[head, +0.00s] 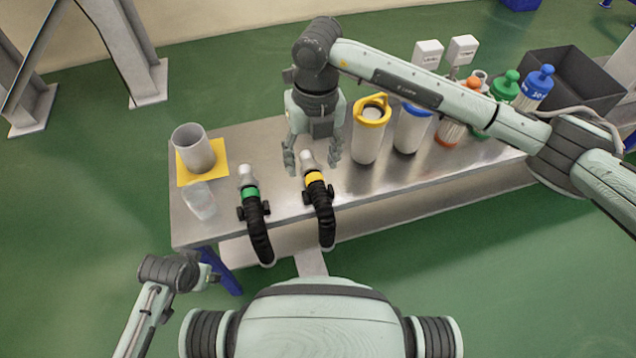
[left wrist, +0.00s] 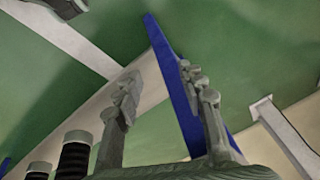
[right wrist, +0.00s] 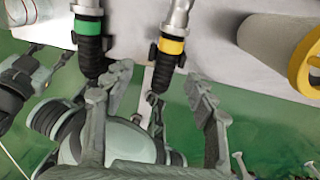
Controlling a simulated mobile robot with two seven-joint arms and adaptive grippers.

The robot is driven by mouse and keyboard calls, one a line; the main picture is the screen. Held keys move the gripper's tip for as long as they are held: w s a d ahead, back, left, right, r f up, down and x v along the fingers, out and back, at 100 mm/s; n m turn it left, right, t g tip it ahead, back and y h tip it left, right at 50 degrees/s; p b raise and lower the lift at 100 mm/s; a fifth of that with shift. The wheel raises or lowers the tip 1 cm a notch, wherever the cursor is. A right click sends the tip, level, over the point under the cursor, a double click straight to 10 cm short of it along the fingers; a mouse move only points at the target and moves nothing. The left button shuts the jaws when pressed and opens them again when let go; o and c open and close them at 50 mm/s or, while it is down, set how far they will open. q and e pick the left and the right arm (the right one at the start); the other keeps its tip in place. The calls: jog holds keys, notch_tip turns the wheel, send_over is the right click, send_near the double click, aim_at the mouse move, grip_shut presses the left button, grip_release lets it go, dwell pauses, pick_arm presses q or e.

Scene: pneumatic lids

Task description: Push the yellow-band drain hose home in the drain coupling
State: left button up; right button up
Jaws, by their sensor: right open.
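The yellow-band drain hose (head: 326,208), black and ribbed, hangs over the table's front edge, its yellow band (head: 315,178) lying on the tabletop. A pale metal drain coupling (head: 307,158) adjoins the band's far end. How deep the hose sits in it I cannot tell. In the right wrist view, the yellow band (right wrist: 172,46) and coupling (right wrist: 180,15) are in line. My right gripper (head: 311,160) is open above the coupling, fingers spread to either side, holding nothing. My left gripper (left wrist: 165,90) is open and empty, low in front of the table's left end.
A similar green-band hose (head: 251,194) lies left of the yellow one. A yellow-topped canister (head: 368,135) stands close right of my right gripper. Bottles and a dark bin (head: 570,75) are farther right.

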aim_at(318, 184)
jog(key=shift+w+d+f+h, duration=0.15)
jog(key=shift+d+f, duration=0.1)
jog(key=shift+f, duration=0.35)
jog(key=shift+d+f+h, duration=0.15)
jog(key=shift+d+f, duration=0.1)
jog(key=shift+f, duration=0.3)
notch_tip(318, 184, down, 5)
jog(key=shift+f+p, duration=0.15)
jog(key=shift+p, duration=0.2)
pick_arm(q)
jog(key=shift+s+f, duration=0.25)
jog(key=shift+f, duration=0.3)
jog(key=shift+s+f, duration=0.2)
jog(key=shift+f, duration=0.3)
pick_arm(e)
jog(key=shift+c, duration=0.2)
jog(key=c, duration=0.7)
pick_arm(q)
jog(key=shift+w+r, duration=0.25)
pick_arm(e)
grip_shut()
